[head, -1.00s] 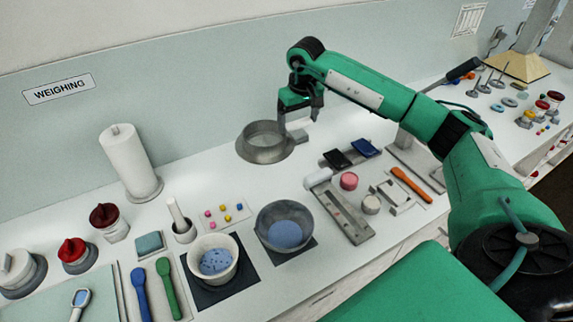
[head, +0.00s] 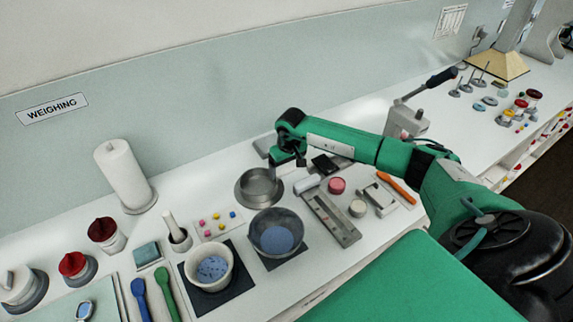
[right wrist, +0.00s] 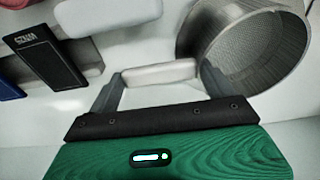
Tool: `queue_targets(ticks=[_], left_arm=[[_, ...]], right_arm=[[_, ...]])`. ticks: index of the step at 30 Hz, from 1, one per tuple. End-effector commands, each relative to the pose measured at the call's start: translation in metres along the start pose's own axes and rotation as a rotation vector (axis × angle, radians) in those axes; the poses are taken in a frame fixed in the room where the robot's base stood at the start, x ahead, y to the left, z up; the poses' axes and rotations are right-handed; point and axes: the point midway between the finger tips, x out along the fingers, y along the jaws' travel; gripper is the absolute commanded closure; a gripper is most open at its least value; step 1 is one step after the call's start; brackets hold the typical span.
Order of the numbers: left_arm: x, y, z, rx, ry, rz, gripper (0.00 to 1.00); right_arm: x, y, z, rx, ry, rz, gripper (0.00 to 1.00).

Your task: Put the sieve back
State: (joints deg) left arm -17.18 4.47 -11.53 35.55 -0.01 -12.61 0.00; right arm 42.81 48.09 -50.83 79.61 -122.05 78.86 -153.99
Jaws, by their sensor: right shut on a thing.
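The sieve (head: 259,188), a round grey metal drum, is at the bench middle, behind the dark grey bowl (head: 276,232). My right gripper (head: 282,166) is at its back right side. In the right wrist view the sieve (right wrist: 250,45) shows its wide mouth and fine mesh at the upper right. There my right gripper (right wrist: 158,76) is shut on a pale bar beside the drum, which looks like the sieve's handle. I cannot tell whether the sieve's underside touches the bench. My left gripper is not in view.
A white mortar (head: 209,268) stands left of the bowl. A white-ended cylinder (head: 306,184), a metal rail (head: 331,217) and a pink tub (head: 337,186) lie to the right. A paper roll (head: 125,175) stands at the left. Clear bench lies between the roll and the sieve.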

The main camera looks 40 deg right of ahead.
Motion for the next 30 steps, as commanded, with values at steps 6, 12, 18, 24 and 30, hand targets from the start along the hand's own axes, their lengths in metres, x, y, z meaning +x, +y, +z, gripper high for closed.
queue_targets(ticks=[6, 12, 18, 24, 30], left_arm=[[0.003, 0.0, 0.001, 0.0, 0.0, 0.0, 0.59], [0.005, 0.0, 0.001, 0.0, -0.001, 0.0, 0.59], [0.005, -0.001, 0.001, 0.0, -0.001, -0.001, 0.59], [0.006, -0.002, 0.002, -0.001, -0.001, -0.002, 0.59], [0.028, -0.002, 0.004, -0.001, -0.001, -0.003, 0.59]], right_arm=[[0.001, 0.0, -0.001, 0.0, 0.002, -0.001, 0.47], [0.002, 0.0, 0.0, 0.0, 0.001, 0.0, 0.0], [0.002, 0.0, 0.0, 0.0, 0.0, 0.0, 0.0], [-0.006, 0.001, -0.001, -0.001, 0.004, 0.0, 0.0], [-0.047, 0.001, -0.001, -0.002, 0.007, 0.001, 0.0]])
